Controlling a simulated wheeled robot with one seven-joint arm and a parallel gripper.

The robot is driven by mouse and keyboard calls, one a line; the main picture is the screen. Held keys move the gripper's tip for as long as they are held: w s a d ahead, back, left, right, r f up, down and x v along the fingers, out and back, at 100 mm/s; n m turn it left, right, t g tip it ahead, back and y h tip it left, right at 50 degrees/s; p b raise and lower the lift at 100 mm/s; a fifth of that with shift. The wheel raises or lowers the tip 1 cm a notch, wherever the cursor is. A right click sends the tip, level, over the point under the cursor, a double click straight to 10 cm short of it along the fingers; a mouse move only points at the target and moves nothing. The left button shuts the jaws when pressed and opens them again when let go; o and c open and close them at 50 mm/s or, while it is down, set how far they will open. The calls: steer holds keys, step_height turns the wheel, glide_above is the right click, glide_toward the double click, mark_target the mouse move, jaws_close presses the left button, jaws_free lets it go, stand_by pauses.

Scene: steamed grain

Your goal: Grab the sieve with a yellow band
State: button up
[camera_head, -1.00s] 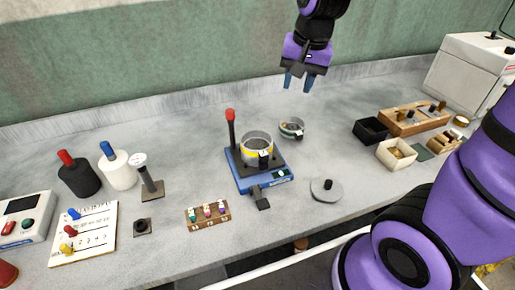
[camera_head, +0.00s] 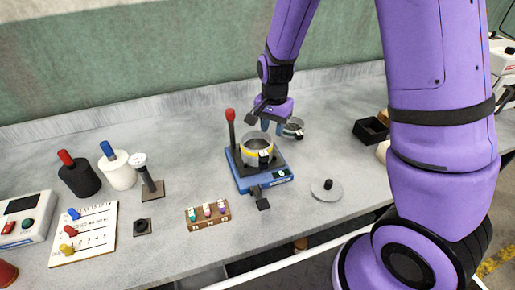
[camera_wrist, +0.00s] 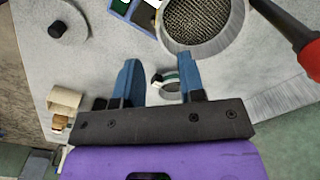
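The sieve with a yellow band (camera_head: 257,151) sits on a blue device (camera_head: 262,183) in the middle of the bench. In the wrist view its round mesh (camera_wrist: 197,20) shows at the top edge, partly cut off. My gripper (camera_head: 272,127) is open and empty, just above and behind the yellow-banded sieve. Its two blue fingers (camera_wrist: 160,75) are well apart.
A lever with a red knob (camera_head: 231,116) rises at the device's left, close to my gripper. A grey disc lid (camera_head: 327,189) lies at the right. A black box (camera_head: 370,130) stands farther right. My arm hides part of the right side.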

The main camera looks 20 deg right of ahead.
mark_target(258, 147)
steer(key=shift+s+a+f, duration=0.1)
steer(key=shift+f, duration=1.55)
steer(key=shift+s+a+f, duration=0.1)
steer(key=shift+f, duration=1.55)
jaws_close()
